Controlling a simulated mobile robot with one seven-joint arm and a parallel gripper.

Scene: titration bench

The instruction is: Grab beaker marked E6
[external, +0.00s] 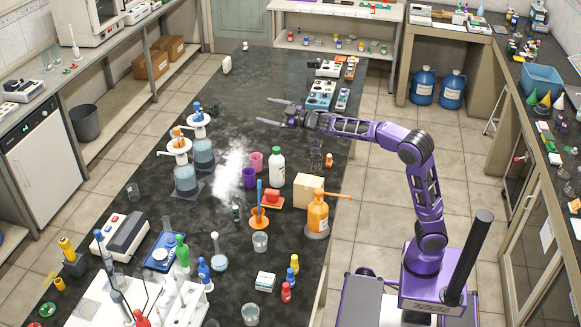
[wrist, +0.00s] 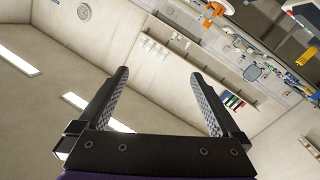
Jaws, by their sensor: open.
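My gripper (external: 264,111) is open and empty above the far half of the dark bench, its fingers pointing left. In the wrist view my gripper (wrist: 159,75) has its two fingers spread wide with nothing between them. Small clear beakers stand on the bench: one (external: 260,241) near the middle and another (external: 250,313) at the near edge of the picture. My gripper is well apart from both. No E6 marking is readable on any of them, so I cannot tell which beaker bears it.
Nearby stand a white bottle (external: 277,167), a purple cup (external: 249,178), an orange bottle (external: 317,217) and a cream box (external: 308,190). Stirrer setups (external: 186,178) stand at left. The bench's far left part is mostly clear.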

